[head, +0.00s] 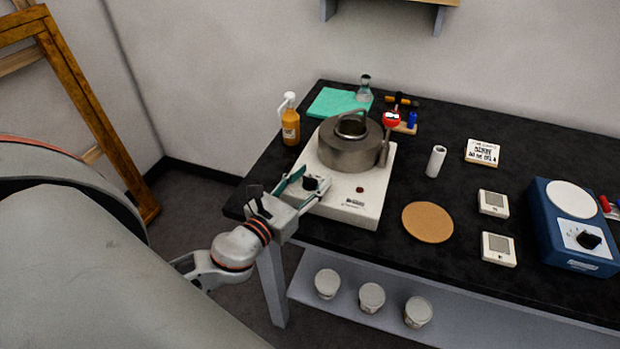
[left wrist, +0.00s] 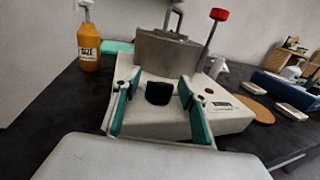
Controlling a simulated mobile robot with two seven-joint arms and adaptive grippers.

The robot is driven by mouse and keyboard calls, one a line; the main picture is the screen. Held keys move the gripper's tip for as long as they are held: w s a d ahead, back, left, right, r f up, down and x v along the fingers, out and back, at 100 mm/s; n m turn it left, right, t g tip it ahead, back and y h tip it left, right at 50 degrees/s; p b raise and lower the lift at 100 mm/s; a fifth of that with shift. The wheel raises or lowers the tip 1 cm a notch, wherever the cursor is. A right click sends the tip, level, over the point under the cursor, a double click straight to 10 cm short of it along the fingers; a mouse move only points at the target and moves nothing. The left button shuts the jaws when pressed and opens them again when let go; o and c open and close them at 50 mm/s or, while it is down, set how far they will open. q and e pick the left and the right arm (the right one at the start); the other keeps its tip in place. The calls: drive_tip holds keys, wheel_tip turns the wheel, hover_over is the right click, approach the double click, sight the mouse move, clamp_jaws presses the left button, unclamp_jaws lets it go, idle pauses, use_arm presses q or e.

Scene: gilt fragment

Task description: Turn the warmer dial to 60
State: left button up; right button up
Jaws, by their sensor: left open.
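The warmer (head: 345,207) is a white box with a metal pot (head: 347,150) on its top, near the left end of the black table. Its black dial (head: 311,183) sits on the left part of the front, partly hidden by my gripper in the head view. In the left wrist view the dial (left wrist: 159,92) shows between the two teal fingers. My left gripper (head: 297,186) is open, its fingers on either side of the dial, with visible gaps. I cannot read the dial's setting. My right gripper is not in view.
An orange spray bottle (head: 290,122) stands behind the warmer at left. A red-headed thermometer (head: 391,120) leans at the pot. A cork disc (head: 427,222) lies to the right. A blue device (head: 571,226) with its own dial stands farther right. Cups (head: 372,297) sit on the lower shelf.

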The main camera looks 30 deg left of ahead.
use_arm(q)
drive_tip(key=c, duration=1.1)
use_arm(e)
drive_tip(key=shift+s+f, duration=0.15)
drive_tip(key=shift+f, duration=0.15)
